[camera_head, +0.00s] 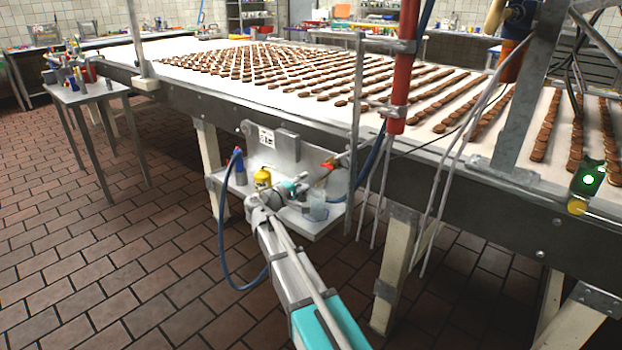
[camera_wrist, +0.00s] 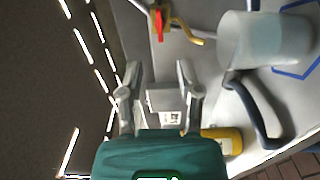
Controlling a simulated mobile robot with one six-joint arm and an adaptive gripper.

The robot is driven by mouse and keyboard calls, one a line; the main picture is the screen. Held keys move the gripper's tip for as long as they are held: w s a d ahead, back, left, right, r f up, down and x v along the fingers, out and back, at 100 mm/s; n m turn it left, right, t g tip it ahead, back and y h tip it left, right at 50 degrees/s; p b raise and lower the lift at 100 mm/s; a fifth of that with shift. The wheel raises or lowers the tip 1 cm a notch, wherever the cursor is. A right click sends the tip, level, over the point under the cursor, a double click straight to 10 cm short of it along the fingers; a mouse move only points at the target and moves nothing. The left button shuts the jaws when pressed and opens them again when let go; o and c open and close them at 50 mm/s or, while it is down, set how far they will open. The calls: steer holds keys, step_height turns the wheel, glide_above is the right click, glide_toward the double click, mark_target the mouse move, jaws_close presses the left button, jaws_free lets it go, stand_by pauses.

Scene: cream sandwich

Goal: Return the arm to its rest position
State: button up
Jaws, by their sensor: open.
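My gripper (camera_wrist: 158,72) is open, with its two grey fingers spread apart and nothing held between them in the wrist view. My arm (camera_head: 290,270) reaches from the bottom of the head view up to a small side shelf (camera_head: 325,228) on the conveyor's side. The gripper end is near this shelf; its fingers are too small to make out there. A translucent cup (camera_head: 318,209) is close to it on the right, and it also shows at upper right in the wrist view (camera_wrist: 262,40).
A yellow container (camera_head: 262,178) and a red-handled valve (camera_head: 328,165) are close to my arm's end. A blue hose (camera_head: 222,225) hangs at its left. The long conveyor (camera_head: 180,58) carries rows of brown biscuits. Open tiled floor (camera_head: 90,260) lies to the left.

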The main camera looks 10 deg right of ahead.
steer(key=shift+s+a, duration=0.25)
steer(key=shift+a, duration=0.1)
steer(key=shift+s+d, duration=0.1)
steer(key=s+d+f+m+g+y, duration=0.2)
steer(key=s+d+f+g+y, duration=0.1)
steer(key=s+f, duration=0.35)
steer(key=s+d+f+m+g+y, duration=0.2)
steer(key=s+f+g+y, duration=0.1)
steer(key=s+f, duration=0.3)
steer(key=s+a+f+m+g+y, duration=0.1)
steer(key=s+a+f+g+y, duration=0.2)
steer(key=s, duration=0.5)
steer(key=s+a+f+m+g+y, duration=0.1)
steer(key=s+a+f+m+y, duration=0.1)
steer(key=s+a+y, duration=0.5)
steer(key=d+r+p, duration=0.1)
steer(key=r+p, duration=1.3)
steer(key=s+d+r+h+p, duration=0.1)
steer(key=d+r+p, duration=0.1)
steer(key=r+p, duration=1.2)
steer(key=shift+s+d+r+p, duration=0.25)
steer(key=shift+p, duration=0.5)
